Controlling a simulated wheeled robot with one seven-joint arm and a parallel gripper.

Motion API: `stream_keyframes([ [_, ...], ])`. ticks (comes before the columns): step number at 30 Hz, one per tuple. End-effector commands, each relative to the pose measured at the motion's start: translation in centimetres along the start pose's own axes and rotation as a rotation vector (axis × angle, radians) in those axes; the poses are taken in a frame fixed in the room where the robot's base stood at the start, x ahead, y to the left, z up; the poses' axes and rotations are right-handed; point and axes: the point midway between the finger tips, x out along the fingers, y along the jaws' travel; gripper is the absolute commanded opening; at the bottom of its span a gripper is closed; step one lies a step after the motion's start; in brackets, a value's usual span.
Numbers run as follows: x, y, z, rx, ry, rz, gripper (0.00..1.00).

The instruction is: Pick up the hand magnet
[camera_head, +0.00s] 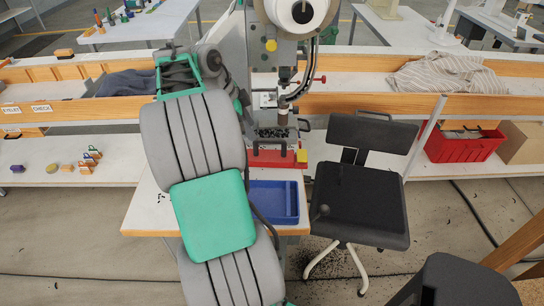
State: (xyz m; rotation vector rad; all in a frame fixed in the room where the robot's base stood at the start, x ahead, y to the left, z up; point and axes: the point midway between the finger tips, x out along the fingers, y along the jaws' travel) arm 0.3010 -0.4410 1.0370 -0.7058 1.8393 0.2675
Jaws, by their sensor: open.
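I cannot pick out the hand magnet with certainty. A red block-like piece (272,158) with a yellow bit at its right end sits at the front of the eyelet press (270,100), above a blue tray (272,203); I cannot tell whether it is part of the press. My grey and green arm rises from the bottom, left of the middle, and covers the left part of the press table (145,212). The arm folds over near the top, and its end is hidden behind its own links. My gripper does not show.
A black chair (360,195) stands right of the press, with a pale rod (427,135) beside it. Dark specks (315,258) lie on the floor near it. A red crate (465,145) is on the right shelf. Small coloured items (92,155) lie on the left bench.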

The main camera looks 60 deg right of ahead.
Motion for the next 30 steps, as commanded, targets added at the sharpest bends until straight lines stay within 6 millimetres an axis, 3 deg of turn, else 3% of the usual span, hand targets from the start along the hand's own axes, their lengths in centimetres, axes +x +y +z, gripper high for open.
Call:
stream_keyframes([
  [1, 1.2, -0.3, -1.8, 0.107, 0.018, 0.027, 0.42],
  [4, 2.5, -0.3, -3.6, 0.226, 0.038, 0.052, 0.42],
  [18, 9.4, 0.3, -4.2, 0.238, 0.041, 0.053, 0.42],
  [26, 9.9, 0.3, -4.2, 0.236, 0.039, 0.05, 0.42],
  [30, 9.9, 0.3, -4.1, 0.235, 0.039, 0.049, 0.3],
])
